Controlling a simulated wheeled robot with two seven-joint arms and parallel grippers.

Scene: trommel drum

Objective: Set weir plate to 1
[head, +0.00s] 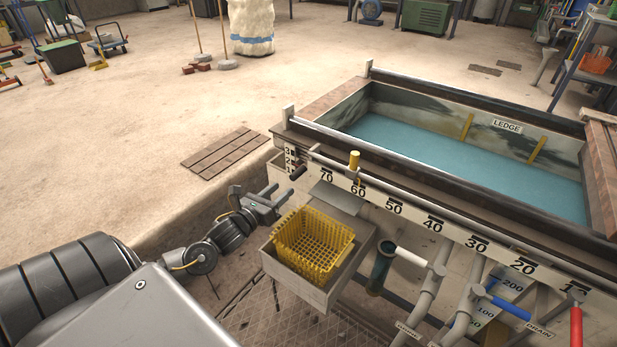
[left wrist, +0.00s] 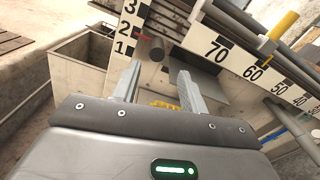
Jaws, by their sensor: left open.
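A vertical scale numbered 1 to 3 (head: 290,157) stands at the tank's near left corner; it also shows in the left wrist view (left wrist: 131,28). Beside it a dark round-ended handle (head: 298,173) sticks out, seen nearly end-on in the left wrist view (left wrist: 156,49). I cannot tell the exact setting. My left gripper (head: 277,194) is open and empty, just short of the handle and apart from it. Its two fingers (left wrist: 160,82) show below the handle. My right gripper is not in view.
A yellow basket (head: 314,243) sits in a grey box (head: 296,284) right of my left gripper, under a sloping grey plate (head: 337,198).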

